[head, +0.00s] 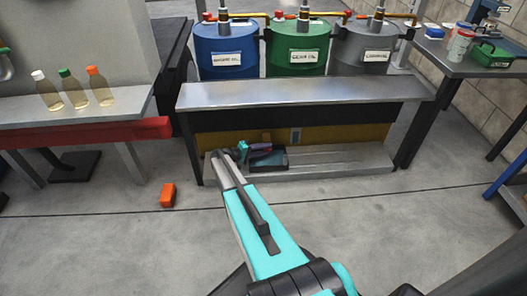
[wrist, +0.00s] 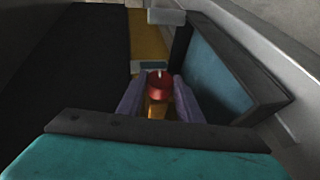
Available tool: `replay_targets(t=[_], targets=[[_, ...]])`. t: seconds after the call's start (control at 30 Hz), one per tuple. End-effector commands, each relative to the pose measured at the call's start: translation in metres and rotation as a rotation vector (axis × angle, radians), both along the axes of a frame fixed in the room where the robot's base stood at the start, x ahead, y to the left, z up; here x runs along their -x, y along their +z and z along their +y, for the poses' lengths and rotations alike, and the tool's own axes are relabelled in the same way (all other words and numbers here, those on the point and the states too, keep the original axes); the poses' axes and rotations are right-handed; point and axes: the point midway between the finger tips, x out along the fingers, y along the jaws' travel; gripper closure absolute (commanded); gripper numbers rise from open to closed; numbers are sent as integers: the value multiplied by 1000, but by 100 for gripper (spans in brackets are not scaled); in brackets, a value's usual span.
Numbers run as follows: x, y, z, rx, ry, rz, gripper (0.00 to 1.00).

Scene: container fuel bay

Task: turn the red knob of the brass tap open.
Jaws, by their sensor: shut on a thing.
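In the wrist view, a small round red knob (wrist: 158,79) with a pale mark on top sits between the two purple fingers of my gripper (wrist: 158,88). My gripper is shut on it. Orange-brass metal of the tap (wrist: 156,107) shows just below the knob; the rest of the tap is hidden by the gripper. In the head view, my gripper (head: 262,153) is low down under the front of the steel bench, above its lower shelf. The knob and this tap cannot be made out there.
The steel bench (head: 300,93) overhangs my gripper, with its lower shelf (head: 345,160) beneath. Blue (head: 224,55), green (head: 297,50) and grey (head: 364,50) drums stand behind. Several bottles (head: 75,92) stand on the left counter. An orange block (head: 168,195) lies on open floor.

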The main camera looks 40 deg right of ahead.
Motion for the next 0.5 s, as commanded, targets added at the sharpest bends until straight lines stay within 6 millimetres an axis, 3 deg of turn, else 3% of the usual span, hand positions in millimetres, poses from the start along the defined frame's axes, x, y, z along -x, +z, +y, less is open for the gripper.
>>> replay_targets(t=[0.03, 0.5], targets=[[-7, -3, 0, 17, 13, 13, 90], [-5, -2, -1, 90, 12, 73, 90]])
